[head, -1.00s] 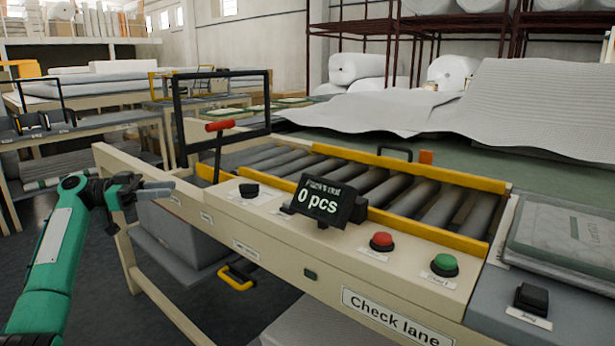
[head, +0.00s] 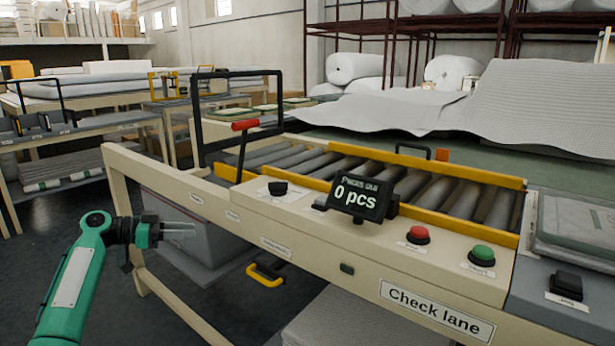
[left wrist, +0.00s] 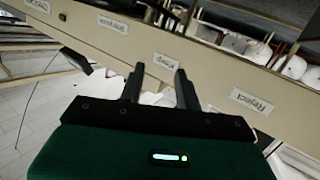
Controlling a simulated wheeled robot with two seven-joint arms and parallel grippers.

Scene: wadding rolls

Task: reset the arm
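My left gripper (head: 192,230) is at the left of the head view, beside the front of the check lane (head: 270,236) and below its top edge. Its fingers point right, toward the frame's pale front board. In the left wrist view the two dark fingers (left wrist: 159,86) are apart with nothing between them. The board with labels "Keep" (left wrist: 166,60) and "Reject" (left wrist: 252,101) lies beyond the fingertips; I cannot tell the exact gap. My green left forearm (head: 73,290) comes in from the lower left. My right gripper is not in view.
The lane carries rollers (head: 420,187), a display (head: 358,193) reading "0 pcs", a red button (head: 418,233), a green button (head: 482,254) and a red-handled lever (head: 243,140). A grey bin (head: 185,225) sits under it. Open floor lies at the left.

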